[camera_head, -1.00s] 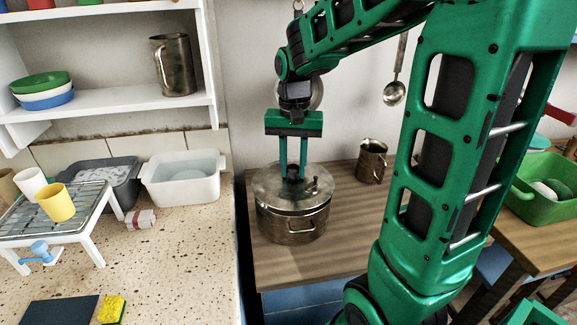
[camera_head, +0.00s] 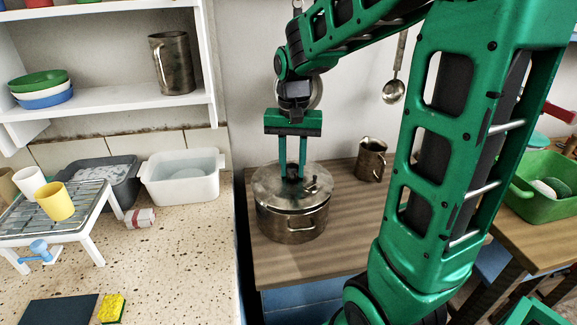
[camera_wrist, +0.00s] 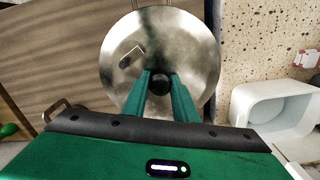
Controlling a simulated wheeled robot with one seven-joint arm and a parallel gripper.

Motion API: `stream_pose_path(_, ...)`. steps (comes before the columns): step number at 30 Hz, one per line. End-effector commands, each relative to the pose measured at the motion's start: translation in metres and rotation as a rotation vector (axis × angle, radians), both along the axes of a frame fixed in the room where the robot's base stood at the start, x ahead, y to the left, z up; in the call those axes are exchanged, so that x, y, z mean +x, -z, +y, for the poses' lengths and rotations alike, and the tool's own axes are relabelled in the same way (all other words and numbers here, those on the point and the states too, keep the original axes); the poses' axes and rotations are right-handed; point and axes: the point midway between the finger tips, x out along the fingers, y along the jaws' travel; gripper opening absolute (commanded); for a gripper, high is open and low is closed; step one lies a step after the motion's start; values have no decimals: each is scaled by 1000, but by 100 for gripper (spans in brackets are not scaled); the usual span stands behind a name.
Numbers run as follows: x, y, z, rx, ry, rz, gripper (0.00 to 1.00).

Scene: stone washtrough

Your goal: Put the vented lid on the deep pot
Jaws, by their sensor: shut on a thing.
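The deep pot (camera_head: 291,228) is a metal pot with side handles, standing on the wooden table. The vented lid (camera_head: 268,184) is a round metal lid with a dark knob and a small vent; it lies over the pot's mouth. The lid fills the upper middle of the wrist view (camera_wrist: 190,45), where it hides most of the pot. My gripper (camera_head: 293,175) points down over the lid and is shut on its dark knob. In the wrist view both green fingers (camera_wrist: 160,84) flank the knob. I cannot tell whether the rim is fully seated.
A metal mug (camera_head: 371,160) stands behind the pot to the right. A speckled counter (camera_head: 180,260) on the left holds a white basin (camera_head: 183,178) and a wire rack (camera_head: 60,210). A ladle (camera_head: 393,90) hangs on the wall. Bare wood lies right of the pot.

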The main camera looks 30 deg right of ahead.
Motion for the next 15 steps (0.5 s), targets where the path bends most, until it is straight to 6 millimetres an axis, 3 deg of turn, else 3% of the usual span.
stream_pose_path(15,0,11,0,0,0,0,0)
